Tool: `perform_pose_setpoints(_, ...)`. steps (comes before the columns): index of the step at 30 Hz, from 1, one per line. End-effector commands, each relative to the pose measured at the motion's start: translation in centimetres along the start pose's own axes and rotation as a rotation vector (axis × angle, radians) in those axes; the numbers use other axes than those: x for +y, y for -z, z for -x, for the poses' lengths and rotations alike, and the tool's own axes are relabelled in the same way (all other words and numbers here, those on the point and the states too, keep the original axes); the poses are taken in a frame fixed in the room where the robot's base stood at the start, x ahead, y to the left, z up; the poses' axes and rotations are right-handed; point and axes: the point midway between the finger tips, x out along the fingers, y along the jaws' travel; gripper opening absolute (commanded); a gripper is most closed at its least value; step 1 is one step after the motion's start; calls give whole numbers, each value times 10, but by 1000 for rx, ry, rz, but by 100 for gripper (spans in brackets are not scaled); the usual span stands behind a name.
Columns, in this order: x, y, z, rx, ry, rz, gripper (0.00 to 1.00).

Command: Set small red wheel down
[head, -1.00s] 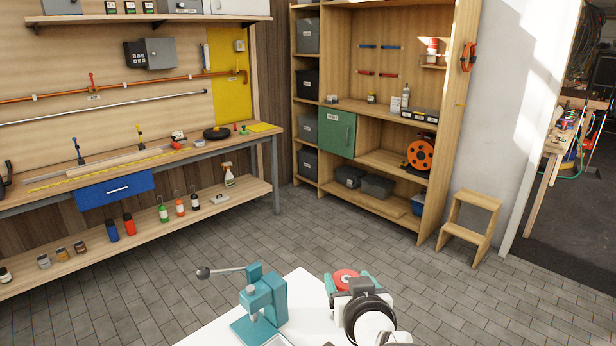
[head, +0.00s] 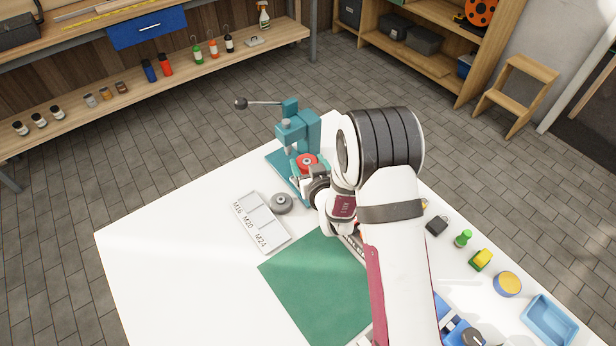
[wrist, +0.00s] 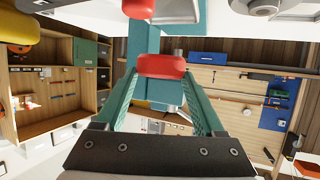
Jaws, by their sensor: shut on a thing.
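The small red wheel (head: 307,160) has a grey hub and is held between the fingers of my gripper (head: 304,168), close in front of the teal press (head: 299,127). In the wrist view the red wheel (wrist: 162,66) shows edge-on between the two teal fingers of my gripper (wrist: 161,82). The teal press column (wrist: 142,45) stands behind it there. The fingers hide part of the wheel, and I cannot tell whether it touches the press.
A grey wheel (head: 282,203) lies beside a white tray marked M16, M20, M24 (head: 248,240). A green mat (head: 318,285) covers the table's middle. A blue tray (head: 549,322) and several small items stand at right. The white table's left side (head: 165,270) is clear.

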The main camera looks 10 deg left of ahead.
Motion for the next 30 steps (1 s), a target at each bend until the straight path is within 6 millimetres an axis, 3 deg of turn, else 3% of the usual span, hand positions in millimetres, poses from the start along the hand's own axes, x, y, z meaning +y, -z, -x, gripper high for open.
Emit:
perform_pose_setpoints(7,0,-44,-18,0,-1,0,3)
perform_pose_setpoints(20,0,-51,-22,2,-1,0,3)
perform_pose_setpoints(21,0,-52,-22,2,-1,0,73)
perform_pose_setpoints(26,0,-52,-22,2,-1,0,100)
perform_pose_setpoints(30,0,-52,-22,2,-1,0,100)
